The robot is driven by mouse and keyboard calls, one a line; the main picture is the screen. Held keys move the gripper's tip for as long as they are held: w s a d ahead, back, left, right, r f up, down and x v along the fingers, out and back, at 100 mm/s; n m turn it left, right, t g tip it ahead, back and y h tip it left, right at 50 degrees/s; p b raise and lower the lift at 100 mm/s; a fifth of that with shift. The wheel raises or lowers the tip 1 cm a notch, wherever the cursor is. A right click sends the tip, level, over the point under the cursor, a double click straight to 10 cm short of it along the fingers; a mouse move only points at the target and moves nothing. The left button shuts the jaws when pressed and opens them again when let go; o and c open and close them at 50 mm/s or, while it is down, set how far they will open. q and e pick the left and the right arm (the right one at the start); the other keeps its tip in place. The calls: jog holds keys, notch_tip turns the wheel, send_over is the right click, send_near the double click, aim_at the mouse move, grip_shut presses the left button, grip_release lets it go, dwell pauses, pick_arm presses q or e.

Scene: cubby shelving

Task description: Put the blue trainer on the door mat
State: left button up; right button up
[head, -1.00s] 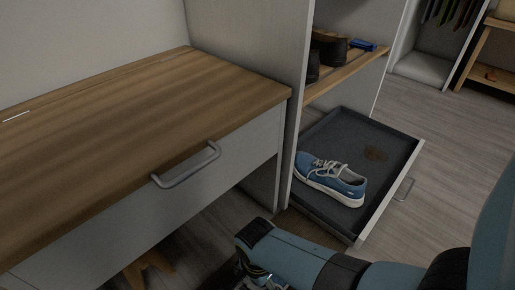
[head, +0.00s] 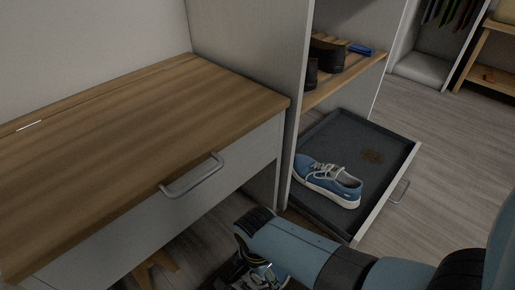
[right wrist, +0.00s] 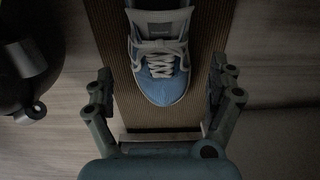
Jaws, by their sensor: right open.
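A blue trainer (right wrist: 165,78) with white laces shows in the right wrist view, toe toward my gripper. It appears to lie on the brown ribbed door mat (right wrist: 112,40); contact under the sole is hidden. My right gripper (right wrist: 163,80) is open, one finger on each side of the toe, with gaps and no visible touch. In the head view my right gripper (head: 258,268) is low at the bottom centre, partly cut off. A second blue trainer (head: 330,184) sits in the pulled-out dark tray (head: 385,140). My left gripper is not in view.
A wooden-topped drawer unit (head: 130,105) with a metal handle (head: 192,178) fills the left. A shelf (head: 345,82) with dark shoes (head: 328,55) is above the tray. A round dark object (right wrist: 30,60) stands left of the mat.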

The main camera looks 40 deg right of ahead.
aim_at(257, 277)
notch_tip(257, 277, up, 3)
jog(key=shift+w+r+p, duration=0.1)
jog(key=shift+p, duration=0.85)
jog(key=shift+r, duration=0.35)
jog(key=shift+r+p, duration=0.7)
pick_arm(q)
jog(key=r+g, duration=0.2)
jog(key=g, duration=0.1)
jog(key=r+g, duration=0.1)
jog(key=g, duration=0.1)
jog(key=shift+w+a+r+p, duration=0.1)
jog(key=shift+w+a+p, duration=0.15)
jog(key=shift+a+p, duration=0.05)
pick_arm(e)
jog(key=s+d+r+n+t, duration=0.2)
jog(key=r+n, duration=0.4)
jog(key=r, duration=0.1)
jog(key=s+d+r+n+t, duration=0.1)
jog(key=s+r+n+t, duration=0.1)
jog(key=r+n, duration=0.4)
jog(key=s+d+r+n+t, duration=0.2)
jog(key=r+n, duration=0.4)
jog(key=r, duration=0.3)
jog(key=shift+s+d+r+t, duration=0.2)
jog(key=shift+s+d+t, duration=0.15)
jog(key=shift+s, duration=0.1)
